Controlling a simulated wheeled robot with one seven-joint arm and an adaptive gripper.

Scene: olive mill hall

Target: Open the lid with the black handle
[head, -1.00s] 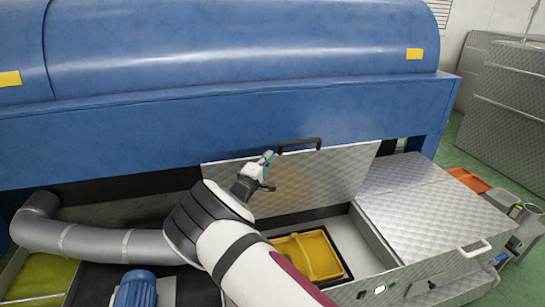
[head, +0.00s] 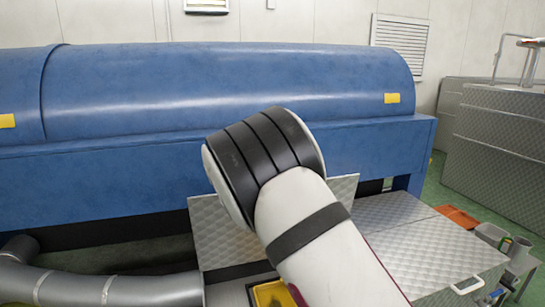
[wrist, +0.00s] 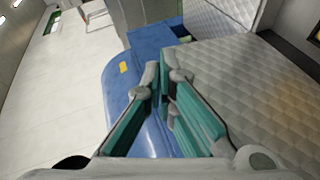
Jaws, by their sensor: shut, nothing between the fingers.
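The lid (head: 228,232) of textured metal stands raised, nearly upright, against the front of the blue machine in the head view. My arm covers its middle, and its black handle is hidden there. My gripper is hidden behind my arm in the head view. In the wrist view my gripper (wrist: 160,80) has teal finger pads and is shut with nothing held. A textured metal panel (wrist: 250,95) lies to its right there; I cannot tell which lid it is. No black handle shows in the wrist view.
A blue machine (head: 250,85) fills the back. A second textured cover (head: 420,235) with a white handle (head: 467,285) lies flat at the right. A yellow container (head: 268,293) shows in the opening below. An orange tray (head: 458,216) and a grey pipe (head: 100,288) flank it.

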